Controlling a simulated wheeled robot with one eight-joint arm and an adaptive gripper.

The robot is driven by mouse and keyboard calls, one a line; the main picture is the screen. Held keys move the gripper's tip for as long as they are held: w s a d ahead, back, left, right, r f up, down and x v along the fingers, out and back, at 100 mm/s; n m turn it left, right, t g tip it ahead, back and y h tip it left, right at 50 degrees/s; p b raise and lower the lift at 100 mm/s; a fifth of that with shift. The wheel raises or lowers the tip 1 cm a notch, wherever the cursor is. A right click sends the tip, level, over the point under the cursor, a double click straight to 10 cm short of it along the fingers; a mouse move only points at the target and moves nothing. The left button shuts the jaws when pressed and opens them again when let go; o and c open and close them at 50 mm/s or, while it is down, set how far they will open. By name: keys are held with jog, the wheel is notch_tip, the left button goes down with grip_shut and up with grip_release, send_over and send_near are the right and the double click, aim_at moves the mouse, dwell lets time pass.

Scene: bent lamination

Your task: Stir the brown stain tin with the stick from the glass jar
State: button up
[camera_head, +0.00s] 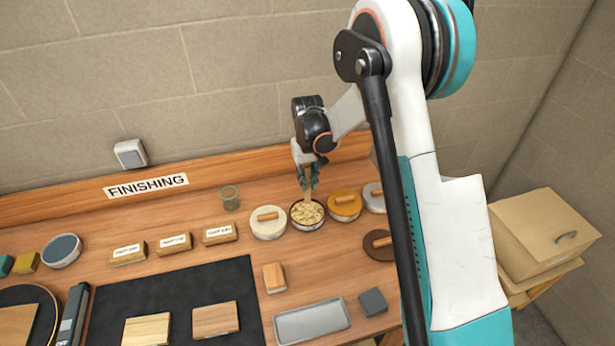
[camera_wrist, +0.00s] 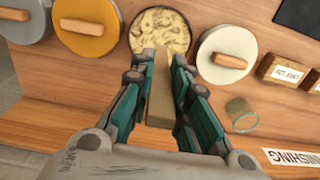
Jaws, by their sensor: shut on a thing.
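My gripper (camera_head: 310,181) is shut on a flat wooden stick (camera_wrist: 161,98), with a teal finger on each side of it in the wrist view. The stick points down over an open tin (camera_head: 307,216) at the back of the bench, and its lower end overlaps the contents. I cannot tell how deep it reaches. The contents look pale tan with swirls and also show in the wrist view (camera_wrist: 161,30). A brown lid (camera_head: 378,246) with a wooden handle lies in front and to the right. The glass jar (camera_head: 230,197) stands left of the tins, with no stick visible in it.
A cream-lidded tin (camera_head: 268,226) stands close left of the open tin. An orange-lidded tin (camera_head: 344,207) and a grey-lidded tin (camera_head: 373,199) stand to its right. Labelled blocks (camera_head: 174,243), a sanding block (camera_head: 274,277), a grey tray (camera_head: 312,322) and a black mat (camera_head: 165,292) lie nearer.

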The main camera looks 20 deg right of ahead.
aim_at(307, 202)
jog(key=shift+f+b, duration=0.6)
jog(key=shift+f, duration=1.05)
jog(key=shift+f+b, duration=1.7)
jog(key=shift+f, duration=0.15)
